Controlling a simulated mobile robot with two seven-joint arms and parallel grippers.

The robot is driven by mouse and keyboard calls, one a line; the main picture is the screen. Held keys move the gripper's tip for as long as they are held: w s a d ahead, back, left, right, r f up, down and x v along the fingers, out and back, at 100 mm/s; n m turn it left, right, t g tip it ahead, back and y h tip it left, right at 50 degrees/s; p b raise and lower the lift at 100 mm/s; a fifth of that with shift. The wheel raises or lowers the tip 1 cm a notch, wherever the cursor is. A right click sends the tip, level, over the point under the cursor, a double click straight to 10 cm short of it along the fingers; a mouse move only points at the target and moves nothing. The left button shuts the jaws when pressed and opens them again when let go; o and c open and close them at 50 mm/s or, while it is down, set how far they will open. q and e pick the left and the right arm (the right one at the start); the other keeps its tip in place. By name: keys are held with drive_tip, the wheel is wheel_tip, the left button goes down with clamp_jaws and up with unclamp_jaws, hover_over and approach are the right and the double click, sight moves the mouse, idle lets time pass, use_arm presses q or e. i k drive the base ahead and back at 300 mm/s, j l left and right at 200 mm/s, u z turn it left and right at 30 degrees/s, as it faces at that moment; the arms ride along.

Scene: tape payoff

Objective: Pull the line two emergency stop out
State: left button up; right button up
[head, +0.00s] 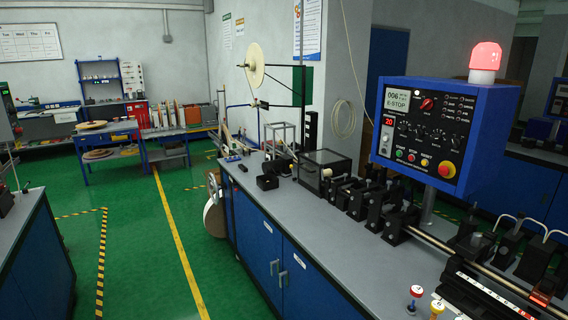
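A blue control box (424,132) stands on a post over the grey bench at the right. Its emergency stop (446,170), a red mushroom button on a yellow base, is at the lower right of the panel. Whether the button is pressed in or out is too small to tell. A red beacon (485,57) on top of the box is lit. I cannot read a line number on this box. Neither of my grippers is in view.
The grey bench (270,208) carries a row of black machine units (372,200) below the box. Small capped bottles (416,291) stand at its front. Another bench (14,225) is at the left. The green floor (135,250) between them is clear.

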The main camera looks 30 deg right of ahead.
sight(443, 169)
drive_tip(key=i, duration=1.65)
drive_tip(key=i+z, duration=0.15)
drive_tip(key=z, duration=0.3)
drive_tip(key=i+z, duration=0.15)
drive_tip(key=z, duration=0.3)
drive_tip(key=i+j+z, duration=0.15)
drive_tip(key=z, duration=2.1)
